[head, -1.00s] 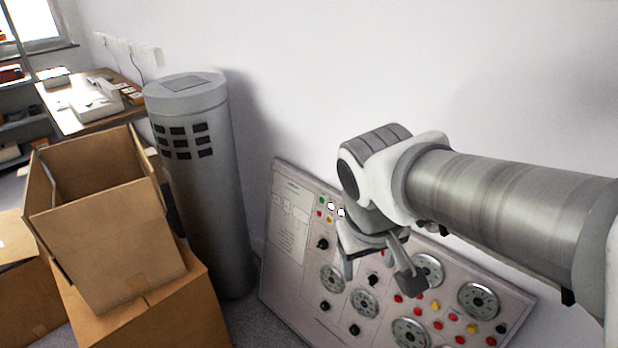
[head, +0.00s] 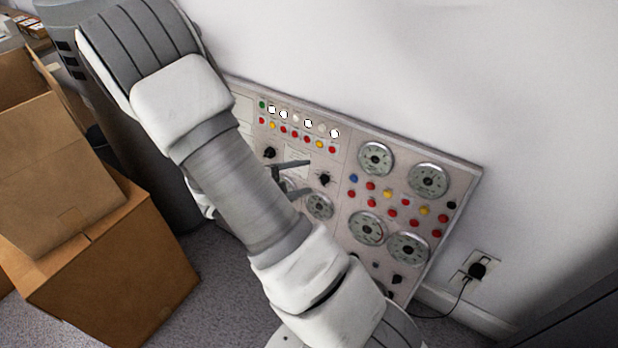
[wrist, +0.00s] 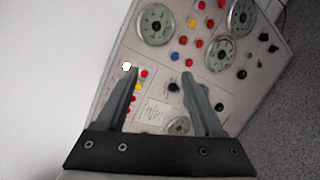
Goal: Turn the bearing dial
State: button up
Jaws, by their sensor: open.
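A beige control panel (head: 345,165) leans against the wall, with several round gauges and black knobs. I cannot tell which one is the bearing dial. In the head view, black knobs show at the upper left (head: 270,152), the middle (head: 324,179) and the lower right (head: 397,279). My gripper (head: 301,178) is open and empty in front of the panel's left half, partly hidden by my arm. In the wrist view my gripper (wrist: 161,74) has its fingers spread, apart from the panel. A black knob (wrist: 173,87) appears between the fingers, towards the right one.
Open cardboard boxes (head: 115,250) are stacked at the left, beside a grey cylinder (head: 150,165). Coloured buttons (head: 390,193) sit between the gauges (head: 428,180). A wall socket with a plug (head: 477,270) is right of the panel. Some carpet (head: 225,280) is clear.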

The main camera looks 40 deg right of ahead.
jog(key=w+f+n+t+b, duration=0.35)
jog(key=f+n+t, duration=0.3)
jog(key=f, duration=1.05)
jog(key=b, duration=0.4)
send_near(323, 180)
jog(key=x, duration=0.8)
jog(key=shift+w+f+n+g, duration=0.2)
jog(key=shift+f+n+g, duration=0.15)
jog(key=shift+g, duration=0.1)
jog(key=shift+c, duration=0.2)
grip_shut()
